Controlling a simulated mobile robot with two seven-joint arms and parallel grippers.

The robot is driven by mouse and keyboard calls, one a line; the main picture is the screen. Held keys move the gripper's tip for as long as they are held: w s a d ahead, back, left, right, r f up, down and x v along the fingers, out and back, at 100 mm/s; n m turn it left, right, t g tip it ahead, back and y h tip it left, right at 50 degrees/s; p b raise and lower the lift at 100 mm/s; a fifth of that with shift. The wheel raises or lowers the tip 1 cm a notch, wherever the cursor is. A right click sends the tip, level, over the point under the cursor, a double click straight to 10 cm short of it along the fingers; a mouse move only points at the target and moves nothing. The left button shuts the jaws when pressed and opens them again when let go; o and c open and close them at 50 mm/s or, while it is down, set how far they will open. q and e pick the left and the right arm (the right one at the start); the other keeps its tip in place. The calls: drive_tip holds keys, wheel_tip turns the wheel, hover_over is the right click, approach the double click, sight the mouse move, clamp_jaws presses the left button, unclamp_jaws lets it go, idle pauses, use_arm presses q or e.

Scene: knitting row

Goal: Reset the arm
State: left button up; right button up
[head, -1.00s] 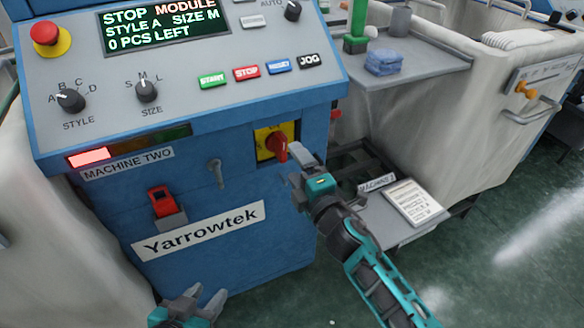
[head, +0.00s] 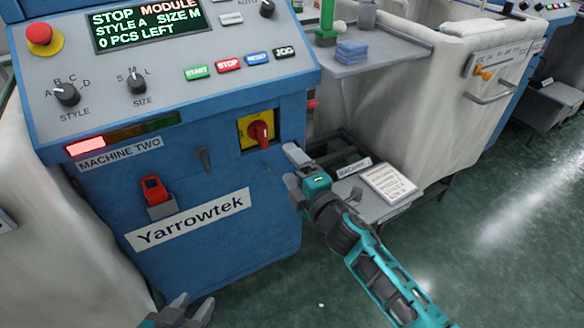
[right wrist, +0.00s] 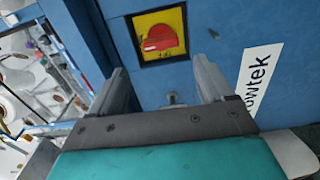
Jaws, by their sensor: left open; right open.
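The blue machine two (head: 230,185) has a red rotary switch (head: 262,135) on a yellow plate, which also shows in the right wrist view (right wrist: 160,38). Its handle stands roughly upright in the head view. My right gripper (head: 290,167) is open and empty, just right of and below the switch and apart from it. In the right wrist view, its two fingers (right wrist: 160,75) are spread below the switch with nothing between them. My left gripper (head: 194,304) is open at the bottom edge of the head view, low in front of the machine; most of that arm is out of frame.
The display (head: 147,22) reads STOP MODULE, style A, size M, 0 pcs left. A red lamp (head: 86,148) is lit. A red emergency button (head: 41,36) and a red-covered switch (head: 153,188) are on the machine. A side shelf (head: 385,45) holds blue folded cloth (head: 352,50).

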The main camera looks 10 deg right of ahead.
drive_tip(key=s+d+f+m+g+h, duration=0.1)
drive_tip(key=s+d+f+m+g, duration=0.2)
drive_tip(key=s+m, duration=0.35)
drive_tip(key=s+d+f+m+g+h, duration=0.1)
drive_tip(key=s+d+f+m+h, duration=0.2)
drive_tip(key=s+m, duration=0.4)
drive_tip(key=s+d+f+m+g, duration=0.1)
drive_tip(key=s+d+f+m, duration=0.3)
drive_tip(key=s, duration=0.5)
use_arm(q)
drive_tip(key=s+a+r+y+p, duration=0.1)
drive_tip(key=a+r+p, duration=0.2)
drive_tip(key=r+p, duration=0.6)
drive_tip(key=p, duration=0.4)
drive_tip(key=shift+s+r+p, duration=0.15)
drive_tip(key=shift+r+p, duration=0.05)
drive_tip(key=shift+p, duration=0.1)
use_arm(e)
wheel_tip(320, 180, up, 9)
drive_tip(key=s+d+m+h, duration=0.1)
drive_tip(key=s+m, duration=0.1)
drive_tip(key=shift+s+d+f+g, duration=0.15)
drive_tip(key=shift+d+g, duration=0.15)
drive_tip(key=shift+g, duration=0.1)
use_arm(q)
drive_tip(key=shift+f, duration=0.1)
drive_tip(key=shift+s+d, duration=0.1)
drive_tip(key=shift+d, duration=0.05)
